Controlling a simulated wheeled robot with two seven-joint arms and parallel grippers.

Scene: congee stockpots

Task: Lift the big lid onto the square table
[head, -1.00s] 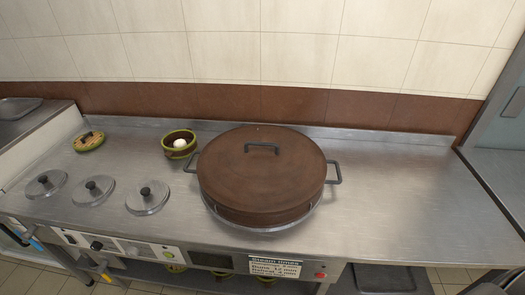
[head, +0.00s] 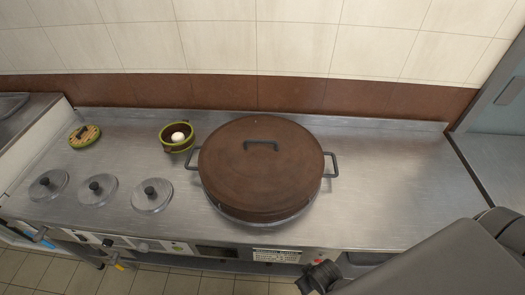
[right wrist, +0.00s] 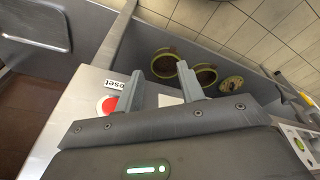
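The big lid (head: 262,165) is round, brown and flat, with a dark bar handle (head: 261,144) on top. It sits on a wide pot with side handles (head: 331,166), set in the steel counter. My right arm comes in at the lower right of the head view, in front of the counter, well apart from the lid. In the right wrist view my right gripper (right wrist: 159,84) is open, with nothing between its fingers, near the counter's front panel. My left gripper is out of view. I cannot tell which surface is the square table.
Three small steel lids (head: 97,190) lie on the counter's left. A green-rimmed bowl (head: 178,137) with a white thing in it and a round patterned piece (head: 84,136) stand behind. The counter's right side is clear. A red button (right wrist: 107,104) is near my right gripper.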

